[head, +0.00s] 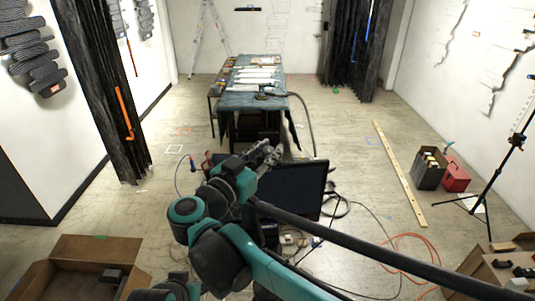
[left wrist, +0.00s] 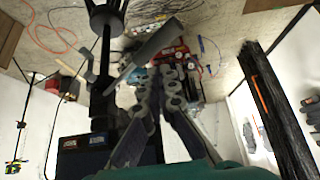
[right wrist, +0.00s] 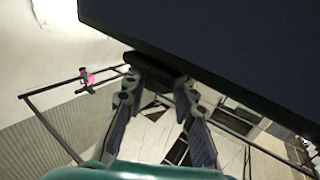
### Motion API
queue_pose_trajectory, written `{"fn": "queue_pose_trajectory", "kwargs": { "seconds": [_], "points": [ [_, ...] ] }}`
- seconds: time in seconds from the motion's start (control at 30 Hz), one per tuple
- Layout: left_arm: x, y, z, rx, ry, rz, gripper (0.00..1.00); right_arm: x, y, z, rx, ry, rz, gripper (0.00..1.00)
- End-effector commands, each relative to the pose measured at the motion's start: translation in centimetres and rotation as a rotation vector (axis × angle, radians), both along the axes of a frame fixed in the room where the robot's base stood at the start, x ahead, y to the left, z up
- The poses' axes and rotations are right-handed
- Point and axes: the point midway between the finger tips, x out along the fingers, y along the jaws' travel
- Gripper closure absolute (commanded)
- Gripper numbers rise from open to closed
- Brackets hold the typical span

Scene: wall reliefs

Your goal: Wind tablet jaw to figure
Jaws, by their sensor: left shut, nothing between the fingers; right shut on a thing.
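A dark flat tablet (head: 290,188) stands mid-view in the head view, its screen facing me. My right gripper (head: 266,153) is at its upper left edge. In the right wrist view the tablet (right wrist: 220,35) is a large dark slab filling the upper right. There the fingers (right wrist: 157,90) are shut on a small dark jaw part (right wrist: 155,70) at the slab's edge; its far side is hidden. My left gripper shows in the left wrist view (left wrist: 168,72), its fingers together and empty. I cannot make out the figure clearly.
A cloth-covered table (head: 258,85) stands behind. A long black pole crosses the head view at lower right. An open cardboard box (head: 85,250) is at lower left. A tripod (head: 500,170), red box (head: 455,175) and loose cables (head: 400,245) are on the right. Open floor lies left of the table.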

Motion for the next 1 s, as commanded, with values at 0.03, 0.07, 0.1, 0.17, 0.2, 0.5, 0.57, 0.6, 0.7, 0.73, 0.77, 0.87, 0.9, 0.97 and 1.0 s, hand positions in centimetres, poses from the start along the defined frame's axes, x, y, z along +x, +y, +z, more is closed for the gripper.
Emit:
{"fn": "queue_pose_trajectory", "kwargs": {
  "seconds": [0.03, 0.07, 0.1, 0.17, 0.2, 0.5, 0.57, 0.6, 0.7, 0.73, 0.77, 0.87, 0.9, 0.97, 1.0],
  "points": [
    [0.00, 0.00, -0.11, 0.000, 0.000, 0.000, 1.00, 0.05, 0.08, 0.03, -0.001, -0.002, -0.013, 1.00],
    [0.00, 0.00, -0.14, 0.000, 0.000, 0.000, 1.00, 0.04, 0.07, 0.03, -0.001, -0.002, -0.020, 1.00],
    [0.00, 0.00, -0.17, 0.000, 0.000, 0.000, 1.00, 0.01, 0.04, 0.03, -0.001, -0.002, -0.029, 1.00],
    [0.00, 0.00, -0.21, 0.000, 0.000, 0.000, 1.00, -0.02, 0.02, 0.04, -0.001, -0.001, -0.039, 1.00],
    [0.00, 0.00, -0.22, 0.000, 0.000, 0.000, 1.00, -0.02, 0.02, 0.04, -0.001, -0.001, -0.043, 1.00],
    [0.00, 0.00, -0.23, 0.000, 0.000, 0.000, 1.00, -0.05, -0.03, 0.04, -0.001, -0.001, -0.052, 1.00],
    [0.00, 0.00, -0.23, 0.000, 0.000, 0.000, 1.00, -0.05, -0.03, 0.03, 0.000, -0.001, -0.052, 1.00],
    [0.00, 0.00, -0.23, 0.000, 0.000, 0.000, 1.00, -0.05, -0.04, 0.03, 0.000, -0.001, -0.052, 1.00],
    [0.00, 0.00, -0.24, 0.000, 0.000, 0.000, 1.00, -0.05, -0.04, 0.02, 0.000, -0.001, -0.052, 0.59],
    [0.00, 0.00, -0.24, 0.000, 0.000, 0.000, 1.00, -0.05, -0.04, 0.02, 0.000, -0.001, -0.052, 0.52],
    [0.00, 0.00, -0.24, 0.000, 0.000, 0.000, 1.00, -0.05, -0.04, 0.02, 0.000, -0.001, -0.052, 0.52],
    [0.00, 0.00, -0.24, 0.000, 0.000, 0.000, 1.00, -0.04, -0.03, 0.01, 0.000, -0.001, -0.051, 0.52],
    [0.00, 0.00, -0.24, 0.000, 0.000, 0.000, 1.00, -0.04, -0.03, 0.01, 0.000, -0.001, -0.051, 0.52],
    [0.00, 0.00, -0.24, 0.000, 0.000, 0.000, 1.00, -0.04, -0.03, 0.00, 0.000, -0.001, -0.051, 0.52],
    [0.00, 0.00, -0.24, 0.000, 0.000, 0.000, 1.00, -0.06, -0.01, 0.00, 0.000, -0.001, -0.051, 0.52]
  ]
}}
